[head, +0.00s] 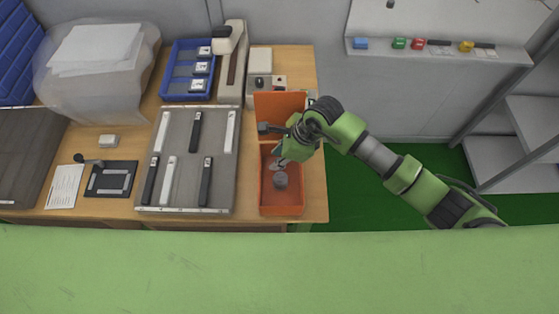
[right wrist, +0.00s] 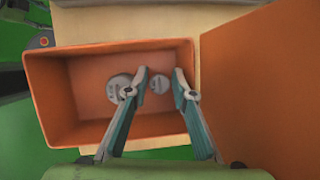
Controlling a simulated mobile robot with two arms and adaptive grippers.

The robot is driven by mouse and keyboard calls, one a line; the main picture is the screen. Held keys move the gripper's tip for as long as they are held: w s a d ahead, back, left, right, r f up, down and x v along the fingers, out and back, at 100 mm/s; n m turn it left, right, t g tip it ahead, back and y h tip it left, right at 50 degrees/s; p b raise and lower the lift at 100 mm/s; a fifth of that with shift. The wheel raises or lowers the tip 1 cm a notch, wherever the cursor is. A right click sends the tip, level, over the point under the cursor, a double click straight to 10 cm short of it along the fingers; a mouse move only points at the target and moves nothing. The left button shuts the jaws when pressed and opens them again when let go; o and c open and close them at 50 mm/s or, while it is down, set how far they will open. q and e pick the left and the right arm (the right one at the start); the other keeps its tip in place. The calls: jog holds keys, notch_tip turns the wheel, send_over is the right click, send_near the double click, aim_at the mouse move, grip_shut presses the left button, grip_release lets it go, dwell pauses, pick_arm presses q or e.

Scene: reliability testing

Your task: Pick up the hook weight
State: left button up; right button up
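An open orange bin (head: 282,205) stands near the right end of the table. A grey round weight (head: 280,181) lies inside it. The right wrist view shows a larger grey round weight (right wrist: 118,89) and a smaller grey one (right wrist: 160,85) on the bin floor. My right gripper (right wrist: 160,75) is open, its fingertips apart on either side of the smaller weight in that view. I cannot tell how high the tips are above it. In the head view, my right gripper (head: 282,162) is over the bin and partly hides its inside. My left gripper is not in view.
A grey board (head: 187,150) with several black and white bars lies left of the bin. A blue tray (head: 188,71) and a grey stand (head: 232,65) are behind it. The orange bin walls rise around the gripper. Green floor lies right of the table.

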grip_shut()
dwell(0.3)
jog(key=shift+w+r+b, duration=0.1)
jog(key=shift+r+b, duration=0.35)
jog(key=shift+b, duration=0.05)
jog(key=s+d+r+b, duration=0.6)
jog(key=s+d+r, duration=0.2)
jog(key=d+r, duration=0.3)
jog(key=shift+d+r, duration=0.4)
jog(key=shift+r, duration=0.15)
